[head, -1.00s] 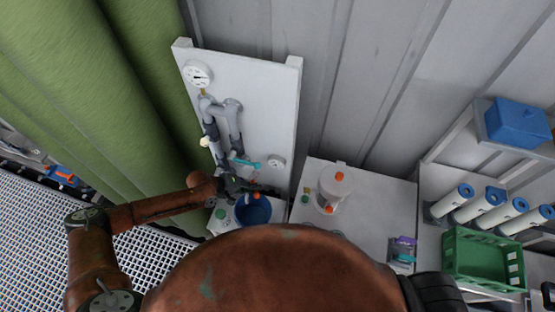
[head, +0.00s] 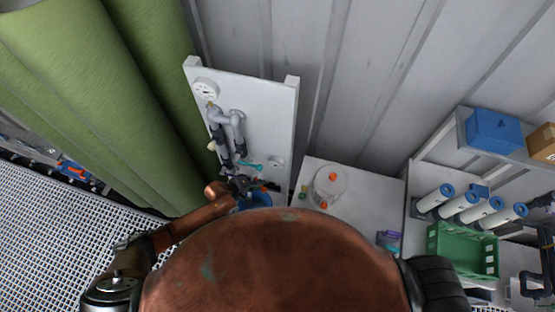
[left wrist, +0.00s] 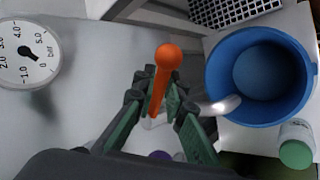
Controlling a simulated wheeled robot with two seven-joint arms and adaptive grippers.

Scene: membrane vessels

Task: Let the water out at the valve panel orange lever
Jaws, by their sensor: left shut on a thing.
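The white valve panel (head: 266,115) with grey pipes and a gauge stands against the wall in the head view. My left gripper (head: 245,186) is at its lower end. In the left wrist view the orange lever (left wrist: 165,72) stands between the green-padded fingers of my left gripper (left wrist: 158,108), which are shut on it. A blue bucket (left wrist: 219,80) is right of the lever, with a pale spout-like piece (left wrist: 224,106) over its near rim. I cannot tell whether water is running. The bucket (head: 258,200) is partly hidden in the head view. My right gripper is not in view.
A white bench right of the panel bears a clear vessel with orange caps (head: 329,184). A white bottle with a green cap (left wrist: 296,148) stands beside the bucket. Green rolls (head: 95,110) are at left; a green crate (head: 462,252) and a blue box (head: 493,132) at right.

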